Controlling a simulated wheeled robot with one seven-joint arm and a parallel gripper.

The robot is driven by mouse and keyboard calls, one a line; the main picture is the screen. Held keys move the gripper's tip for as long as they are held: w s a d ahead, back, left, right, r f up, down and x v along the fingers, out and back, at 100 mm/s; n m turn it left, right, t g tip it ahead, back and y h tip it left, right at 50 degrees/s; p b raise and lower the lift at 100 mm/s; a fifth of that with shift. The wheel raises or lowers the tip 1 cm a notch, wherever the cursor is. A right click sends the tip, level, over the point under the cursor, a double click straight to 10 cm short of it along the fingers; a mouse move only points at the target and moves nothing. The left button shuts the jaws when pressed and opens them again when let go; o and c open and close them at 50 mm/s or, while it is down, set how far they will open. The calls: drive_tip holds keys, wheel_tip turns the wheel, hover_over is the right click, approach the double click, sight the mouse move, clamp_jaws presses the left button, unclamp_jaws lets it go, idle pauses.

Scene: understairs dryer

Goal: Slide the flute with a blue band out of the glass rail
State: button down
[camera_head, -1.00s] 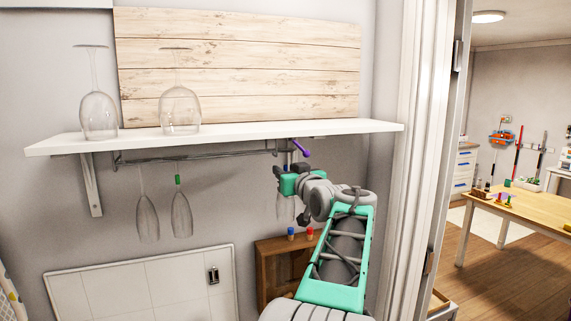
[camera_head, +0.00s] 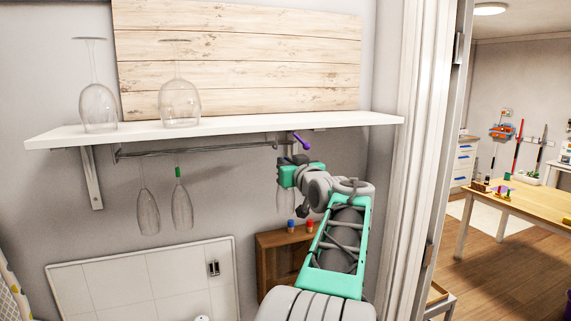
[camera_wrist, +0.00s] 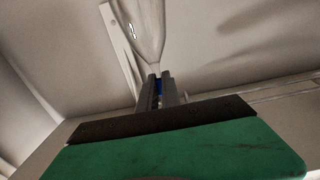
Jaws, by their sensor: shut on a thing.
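My gripper (camera_head: 284,172) is at the right end of the glass rail (camera_head: 205,150), under the white shelf. In the wrist view my gripper (camera_wrist: 160,90) is shut on the stem of a clear flute (camera_wrist: 148,32), with a bit of blue band showing between the fingers. The flute's bowl (camera_head: 284,203) hangs faintly below the gripper in the head view. The foot and the top of the stem are hidden, so I cannot tell whether they are still in the rail. Another flute with a green band (camera_head: 181,205) and a plain flute (camera_head: 148,210) hang at the left of the rail.
Two upturned wine glasses (camera_head: 98,105) (camera_head: 179,98) stand on the white shelf (camera_head: 240,126). A purple hook-like thing (camera_head: 302,142) is just above my gripper. A brown cabinet (camera_head: 270,265) with small coloured items stands below. A door frame (camera_head: 408,170) is close on the right.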

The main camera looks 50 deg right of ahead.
drive_tip(key=shift+r, duration=0.1)
idle(0.3)
drive_tip(key=d, duration=0.1)
drive_tip(key=s+d+p, duration=0.1)
drive_tip(key=d, duration=0.1)
drive_tip(key=d+p, duration=0.1)
drive_tip(key=d, duration=0.1)
drive_tip(key=shift+s+r, duration=0.2)
drive_tip(key=shift+s, duration=0.1)
idle(0.3)
drive_tip(key=s+d, duration=0.1)
drive_tip(key=s+d+p, duration=0.1)
drive_tip(key=d, duration=0.1)
drive_tip(key=shift+d, duration=0.15)
idle(0.5)
